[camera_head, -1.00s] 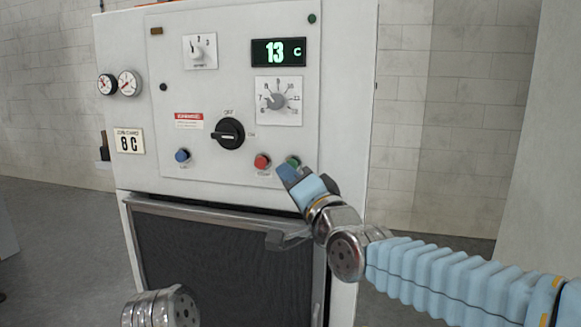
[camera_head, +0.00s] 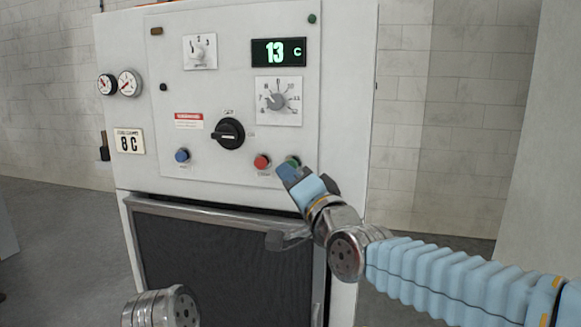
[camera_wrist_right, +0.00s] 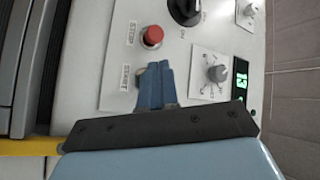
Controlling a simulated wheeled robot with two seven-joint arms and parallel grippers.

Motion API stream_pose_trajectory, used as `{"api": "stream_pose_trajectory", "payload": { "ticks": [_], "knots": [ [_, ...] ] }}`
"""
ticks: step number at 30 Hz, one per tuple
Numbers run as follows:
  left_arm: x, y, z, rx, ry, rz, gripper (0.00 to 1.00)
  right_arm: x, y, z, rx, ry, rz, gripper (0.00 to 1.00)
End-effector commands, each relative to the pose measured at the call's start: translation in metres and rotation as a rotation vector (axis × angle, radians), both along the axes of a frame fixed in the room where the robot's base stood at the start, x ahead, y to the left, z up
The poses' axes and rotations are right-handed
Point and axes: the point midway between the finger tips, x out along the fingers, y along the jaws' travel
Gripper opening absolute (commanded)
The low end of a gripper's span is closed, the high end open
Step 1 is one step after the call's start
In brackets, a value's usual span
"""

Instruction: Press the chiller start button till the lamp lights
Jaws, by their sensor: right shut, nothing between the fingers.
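The chiller panel (camera_head: 220,110) is a white cabinet front with the green start button (camera_head: 293,161) at its lower right. My right gripper (camera_head: 284,172) is shut and empty, its blue fingertips at the start button and covering part of it. In the right wrist view the shut fingers (camera_wrist_right: 158,68) lie over the button beside the START label (camera_wrist_right: 126,78). I cannot tell whether they touch or press it. A small dark green round lamp (camera_head: 312,19) at the panel's top right looks unlit. My left gripper is out of view.
A red stop button (camera_head: 262,161) sits just left of the start button. A black rotary switch (camera_head: 229,133), a blue button (camera_head: 182,155) and a dial (camera_head: 277,101) are nearby. The display (camera_head: 279,52) reads 13 C. A handle bar (camera_head: 220,217) crosses below the panel.

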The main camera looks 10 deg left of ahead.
Motion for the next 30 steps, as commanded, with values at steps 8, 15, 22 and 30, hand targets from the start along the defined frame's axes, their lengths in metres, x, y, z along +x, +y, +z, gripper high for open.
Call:
{"api": "stream_pose_trajectory", "payload": {
  "ticks": [8, 15, 22, 30],
  "knots": [
    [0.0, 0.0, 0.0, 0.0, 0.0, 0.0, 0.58, 0.0, 0.0, 0.0, 0.0, 0.0, 0.0, 0.0],
    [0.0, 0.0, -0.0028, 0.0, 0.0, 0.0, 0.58, 0.0037, 0.0001, -0.0008, 0.0, 0.0, 0.0, 0.0],
    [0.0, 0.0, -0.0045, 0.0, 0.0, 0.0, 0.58, 0.0087, -0.0006, 0.0006, 0.0, 0.0, -0.001, 0.0],
    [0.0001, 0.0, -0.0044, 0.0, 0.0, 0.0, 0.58, 0.0086, -0.0005, 0.0004, 0.0, 0.0, 0.0, 0.0]
  ]
}}
